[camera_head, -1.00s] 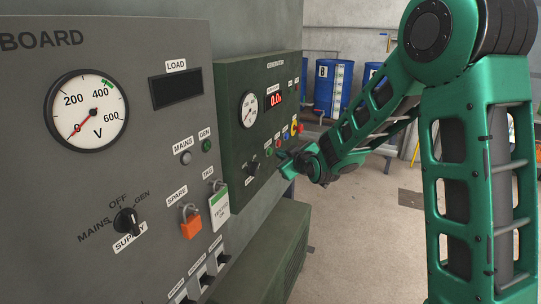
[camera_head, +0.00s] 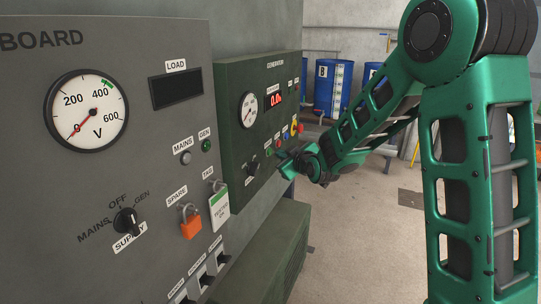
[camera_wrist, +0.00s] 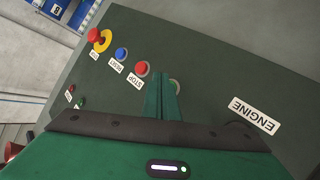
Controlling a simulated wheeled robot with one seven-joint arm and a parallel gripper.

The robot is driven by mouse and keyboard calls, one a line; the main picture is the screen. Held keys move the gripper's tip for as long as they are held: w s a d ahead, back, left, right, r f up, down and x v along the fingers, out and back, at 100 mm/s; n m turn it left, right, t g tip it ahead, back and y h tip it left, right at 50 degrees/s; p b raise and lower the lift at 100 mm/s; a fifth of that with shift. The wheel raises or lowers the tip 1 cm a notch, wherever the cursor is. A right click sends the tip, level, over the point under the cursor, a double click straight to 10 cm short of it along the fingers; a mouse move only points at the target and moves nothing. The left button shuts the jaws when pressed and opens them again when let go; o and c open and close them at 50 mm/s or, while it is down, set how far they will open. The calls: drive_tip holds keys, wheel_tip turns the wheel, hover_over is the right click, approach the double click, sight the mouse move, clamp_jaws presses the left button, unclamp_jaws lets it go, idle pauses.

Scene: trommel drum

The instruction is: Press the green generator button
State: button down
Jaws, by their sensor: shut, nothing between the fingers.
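The dark green generator panel (camera_head: 232,150) stands right of the grey board. On it, a small green button (camera_head: 269,152) sits at the lower left end of the button row. My gripper (camera_head: 283,158) is shut and empty, close to the panel just right of this button. In the wrist view, my shut fingers (camera_wrist: 161,82) stand in line with the row, beside the red stop button (camera_wrist: 142,69). They cover most of a button there, and only a pale ring edge (camera_wrist: 176,86) shows. I cannot tell whether the fingertips touch it.
A blue button (camera_wrist: 121,54) and a red emergency stop (camera_wrist: 95,36) on a yellow ring continue the row. A dark selector knob (camera_head: 253,167) sits below left of my gripper. Blue barrels (camera_head: 332,88) stand behind. The floor at right is open.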

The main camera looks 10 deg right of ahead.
idle(0.3)
drive_tip(key=shift+w+a+r, duration=0.1)
drive_tip(key=shift+w+a, duration=0.1)
drive_tip(key=shift+a, duration=0.15)
drive_tip(key=shift+w+a, duration=0.3)
drive_tip(key=shift+a, duration=0.05)
idle(0.8)
idle(0.4)
drive_tip(key=shift+s+d, duration=0.55)
drive_tip(key=shift+d, duration=0.15)
drive_tip(key=shift+d, duration=0.1)
drive_tip(key=shift+s+d, duration=0.75)
drive_tip(key=shift+d, duration=0.25)
drive_tip(key=shift+s+d, duration=0.7)
drive_tip(key=shift+d, duration=0.25)
